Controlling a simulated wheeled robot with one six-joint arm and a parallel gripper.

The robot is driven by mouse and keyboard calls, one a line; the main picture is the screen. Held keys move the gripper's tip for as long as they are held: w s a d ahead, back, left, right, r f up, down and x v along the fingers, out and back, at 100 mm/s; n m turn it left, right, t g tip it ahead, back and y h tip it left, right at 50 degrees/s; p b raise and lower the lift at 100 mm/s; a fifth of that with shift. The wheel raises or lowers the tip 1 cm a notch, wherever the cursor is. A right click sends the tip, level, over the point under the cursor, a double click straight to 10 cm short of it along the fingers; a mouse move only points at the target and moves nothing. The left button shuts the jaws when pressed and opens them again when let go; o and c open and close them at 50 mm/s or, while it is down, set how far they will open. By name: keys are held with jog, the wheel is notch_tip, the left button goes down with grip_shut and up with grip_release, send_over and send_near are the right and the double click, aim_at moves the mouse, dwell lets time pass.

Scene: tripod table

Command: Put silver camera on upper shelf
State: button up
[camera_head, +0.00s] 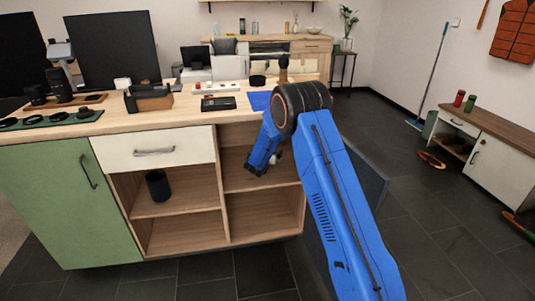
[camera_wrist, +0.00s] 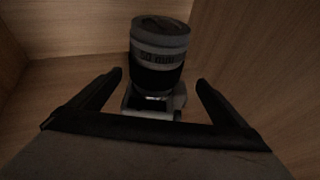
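The silver camera (camera_wrist: 176,101) is in the wrist view, inside a wooden compartment. Its dark and grey lens, marked 50 mm, rises toward the top of the picture. My gripper (camera_wrist: 160,78) is open, with one finger on each side of the camera and a visible gap on both sides. The lower part of the camera body is hidden behind the gripper. In the head view my gripper (camera_head: 258,165) is inside the upper right compartment of the shelf unit (camera_head: 222,205). A small light patch beside it may be the camera, but I cannot tell.
A black cup (camera_head: 157,186) stands in the upper left compartment. The lower compartments look empty. The table top (camera_head: 180,118) above holds cameras, lenses, a calculator-like item and monitors. Wooden walls stand close around the gripper.

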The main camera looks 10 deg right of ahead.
jog(key=shift+r, duration=0.55)
jog(key=v, duration=1.2)
